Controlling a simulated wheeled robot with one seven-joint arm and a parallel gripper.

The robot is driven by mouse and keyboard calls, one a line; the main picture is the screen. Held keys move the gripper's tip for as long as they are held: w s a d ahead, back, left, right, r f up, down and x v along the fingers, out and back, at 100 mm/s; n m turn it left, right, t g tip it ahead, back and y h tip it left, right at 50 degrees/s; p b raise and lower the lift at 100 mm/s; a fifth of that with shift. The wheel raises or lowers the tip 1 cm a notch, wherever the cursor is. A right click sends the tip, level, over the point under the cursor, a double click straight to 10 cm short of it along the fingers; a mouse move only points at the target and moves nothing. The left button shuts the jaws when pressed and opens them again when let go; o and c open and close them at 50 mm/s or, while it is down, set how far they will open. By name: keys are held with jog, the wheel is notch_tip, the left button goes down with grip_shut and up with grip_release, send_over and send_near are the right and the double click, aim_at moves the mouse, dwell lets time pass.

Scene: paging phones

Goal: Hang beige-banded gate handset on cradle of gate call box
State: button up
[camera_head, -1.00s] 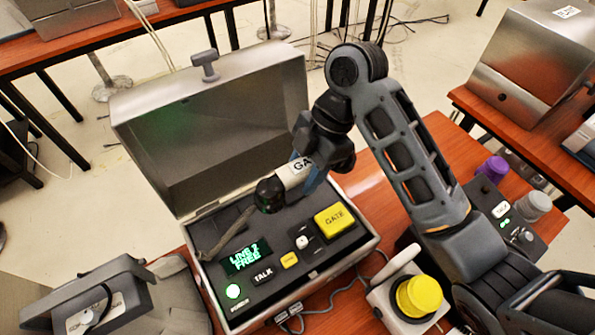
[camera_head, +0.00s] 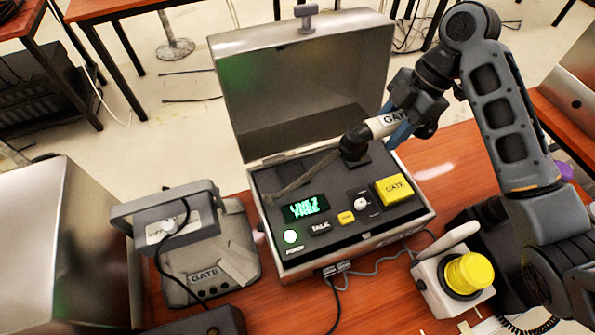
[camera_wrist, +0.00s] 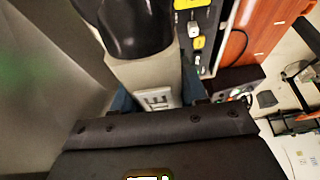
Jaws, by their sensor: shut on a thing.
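The handset (camera_head: 381,126) has a pale beige band marked GATE and black ends. My gripper (camera_head: 396,122) is shut on its band, holding it above the back right of the open metal case. In the wrist view, the handset's beige band (camera_wrist: 145,72) lies between my blue fingers (camera_wrist: 155,95), with a black end piece at the top. A grey call box marked GATE (camera_head: 225,255) stands left of the case. A raised grey bracket (camera_head: 165,208) and a black cord are on it. The handset is well apart from this box.
The open metal case (camera_head: 303,80) holds a green display, several buttons and a yellow GATE button (camera_head: 394,188). A box with a yellow knob (camera_head: 468,273) stands at the front right. A large metal housing (camera_head: 60,250) is at the left. Some bare table shows in front of the case.

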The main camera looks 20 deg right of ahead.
jog(key=w+a+f+b, duration=0.1)
jog(key=w+a+f, duration=0.1)
jog(key=a, duration=0.1)
jog(key=w+a+f+b, duration=0.1)
jog(key=w+a+f, duration=0.1)
jog(key=a, duration=0.2)
jog(key=w+a+f+b, duration=0.1)
jog(key=a+f+b, duration=0.1)
jog(key=a+f, duration=0.1)
jog(key=shift+w+a, duration=0.15)
jog(key=shift+w, duration=0.25)
jog(key=shift+f+p, duration=0.3)
jog(key=shift+f, duration=1.65)
jog(key=shift+f, duration=0.1)
jog(key=shift+f, duration=0.1)
jog(key=o, duration=1.2)
jog(key=p+v, duration=0.1)
jog(key=v, duration=1.1)
